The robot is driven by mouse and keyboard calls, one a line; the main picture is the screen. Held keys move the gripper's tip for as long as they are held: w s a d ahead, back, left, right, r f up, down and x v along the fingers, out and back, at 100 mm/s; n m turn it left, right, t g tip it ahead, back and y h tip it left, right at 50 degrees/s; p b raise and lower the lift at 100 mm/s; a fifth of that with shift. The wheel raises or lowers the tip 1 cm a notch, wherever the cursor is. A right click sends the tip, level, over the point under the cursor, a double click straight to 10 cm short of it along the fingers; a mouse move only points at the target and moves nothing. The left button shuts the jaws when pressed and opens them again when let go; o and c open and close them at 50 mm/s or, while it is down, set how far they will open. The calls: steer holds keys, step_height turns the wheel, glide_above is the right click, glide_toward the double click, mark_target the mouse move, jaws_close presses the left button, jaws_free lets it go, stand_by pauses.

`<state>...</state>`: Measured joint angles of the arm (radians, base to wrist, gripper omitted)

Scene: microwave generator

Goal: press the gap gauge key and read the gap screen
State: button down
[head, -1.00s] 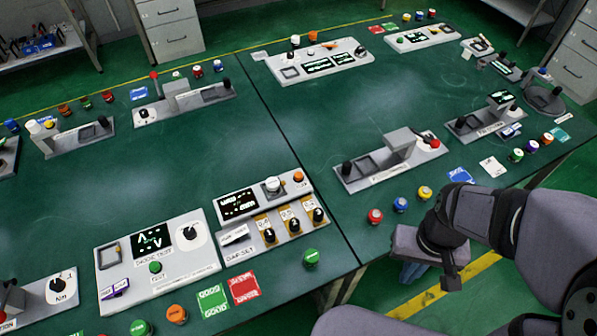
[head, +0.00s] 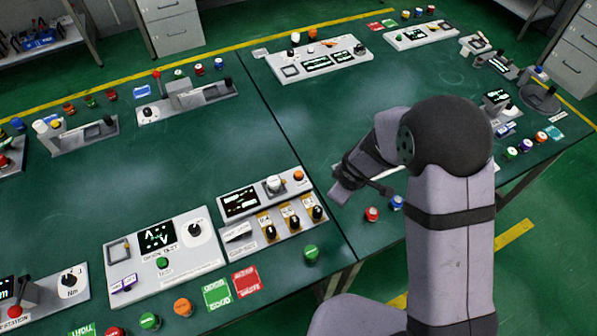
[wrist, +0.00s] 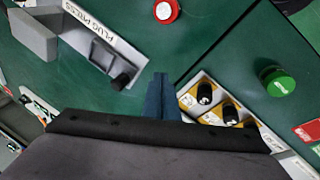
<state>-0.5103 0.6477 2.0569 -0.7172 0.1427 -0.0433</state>
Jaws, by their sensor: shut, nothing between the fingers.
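The GAP-SET panel (head: 268,218) stands at the front of the left table. It carries a dark screen (head: 240,203) with white marks too small to read, a white round button (head: 273,184) on a grey block, an orange button (head: 298,175) and a row of black knobs (head: 294,221). I cannot tell which button is the gauge key. My gripper (wrist: 159,82) is shut and empty, with blue fingers in the wrist view. In the head view my gripper (head: 341,192) is just right of the panel. In the wrist view black knobs (wrist: 206,93) show beside the fingers; the screen is not visible there.
The plug press unit (wrist: 88,38) is near my fingers, mostly hidden by my arm in the head view. A red button (wrist: 166,10) and a green button (wrist: 278,82) stand nearby. The left panel with a screen (head: 157,236) is beside GAP-SET. Mid-table is clear.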

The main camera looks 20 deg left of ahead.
steer(key=w+a+r+n+t+y, duration=0.25)
steer(key=w+a+r+y, duration=0.2)
steer(key=a, duration=0.45)
step_height(320, 180, up, 4)
steer(key=f+n+g+y, duration=0.1)
steer(key=n+y, duration=0.2)
steer(key=n, duration=0.1)
glide_above(298, 175)
steer(key=d, duration=0.1)
steer(key=shift+r+m+h, duration=0.2)
steer(key=shift+m+h, duration=0.05)
steer(key=shift+f, duration=0.1)
step_height(298, 175, down, 7)
steer(key=b, duration=0.7)
steer(key=shift+f+b, duration=0.8)
steer(key=shift+b, duration=0.1)
steer(key=shift+f, duration=0.2)
steer(key=shift+f, duration=0.25)
